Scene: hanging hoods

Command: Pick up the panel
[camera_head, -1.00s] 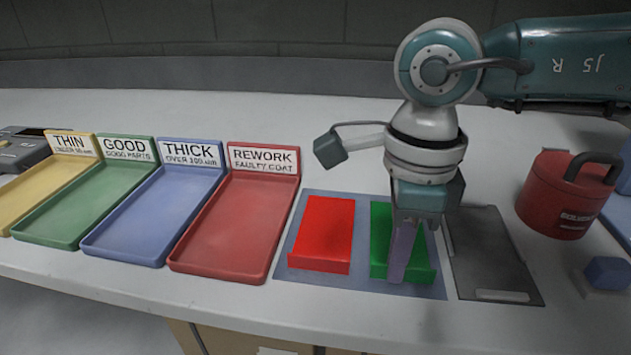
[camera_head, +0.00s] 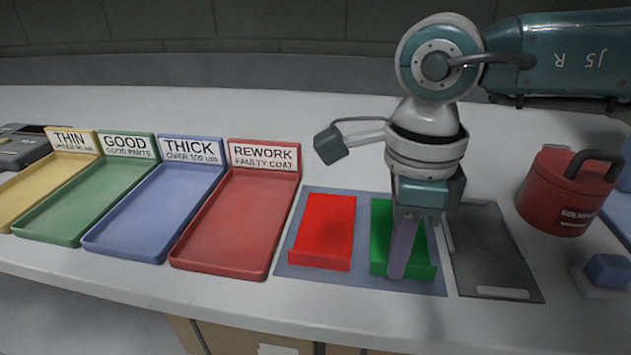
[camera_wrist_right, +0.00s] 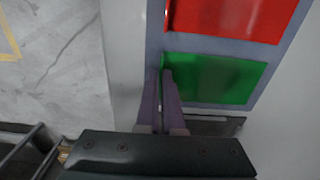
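A green panel (camera_head: 381,240) and a red panel (camera_head: 323,232) lie side by side on a blue-grey mat; I cannot tell which one is meant. My right gripper (camera_head: 398,272) points down at the green panel and hides part of its middle and front. In the right wrist view, the two fingertips (camera_wrist_right: 160,76) are close together with a narrow gap, at the near-left edge of the green panel (camera_wrist_right: 215,80). I cannot tell whether they hold that edge. The red panel (camera_wrist_right: 225,15) shows beyond. My left gripper is out of view.
Yellow, green, blue and red labelled trays stand at left; the REWORK tray (camera_head: 232,225) is nearest the mat (camera_head: 345,280). A dark grey plate (camera_head: 495,250) lies right of the mat. A red solvent can (camera_head: 560,195) and a small blue block (camera_head: 607,270) are farther right.

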